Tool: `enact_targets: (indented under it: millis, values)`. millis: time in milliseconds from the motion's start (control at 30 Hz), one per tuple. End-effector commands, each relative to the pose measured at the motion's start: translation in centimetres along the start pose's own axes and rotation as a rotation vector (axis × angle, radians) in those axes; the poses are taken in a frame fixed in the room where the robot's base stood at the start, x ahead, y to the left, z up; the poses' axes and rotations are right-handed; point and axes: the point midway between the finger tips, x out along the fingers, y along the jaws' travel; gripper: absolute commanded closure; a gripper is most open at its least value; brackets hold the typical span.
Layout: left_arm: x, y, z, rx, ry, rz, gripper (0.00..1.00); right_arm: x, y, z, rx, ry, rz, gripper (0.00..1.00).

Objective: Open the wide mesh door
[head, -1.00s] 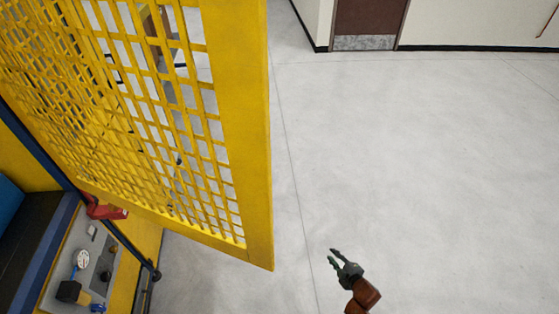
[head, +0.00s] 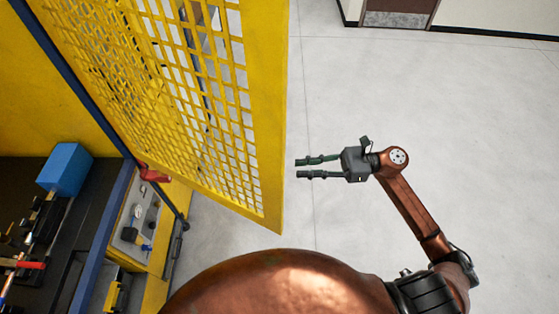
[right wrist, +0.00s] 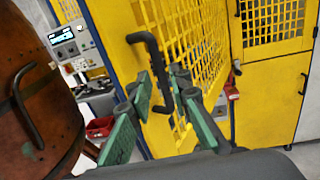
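The wide yellow mesh door (head: 262,120) stands swung out from the machine on the left of the head view. Its free edge faces my right gripper (head: 310,167). That gripper is open and empty, its fingers pointing left, a little short of the door's edge. In the right wrist view the green fingers of the right gripper (right wrist: 160,112) are spread apart. A black handle (right wrist: 153,62) on the yellow door (right wrist: 125,40) shows beyond and between the fingertips; I cannot tell whether they touch it. My left gripper is not in view.
Inside the machine are a blue block (head: 64,169), tools on a dark bench, and a grey panel (head: 135,225) with a gauge. Grey floor (head: 420,110) is clear to the right. A brown door (head: 398,13) is in the far wall. A control panel (right wrist: 70,42) shows in the wrist view.

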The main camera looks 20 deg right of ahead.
Motion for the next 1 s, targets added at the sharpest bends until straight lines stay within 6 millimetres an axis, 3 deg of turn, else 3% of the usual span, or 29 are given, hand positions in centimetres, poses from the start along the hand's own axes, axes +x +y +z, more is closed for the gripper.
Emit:
enact_targets:
  millis: [533,933,1000]
  values:
    - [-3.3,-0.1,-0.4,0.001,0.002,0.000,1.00,6.9,0.3,0.3,-0.011,0.005,0.011,0.82]
    - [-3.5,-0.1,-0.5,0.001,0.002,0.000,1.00,7.8,0.3,0.0,-0.010,0.006,0.010,0.82]
    - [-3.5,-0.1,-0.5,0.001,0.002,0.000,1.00,7.8,0.3,0.0,-0.010,0.006,0.010,0.86]
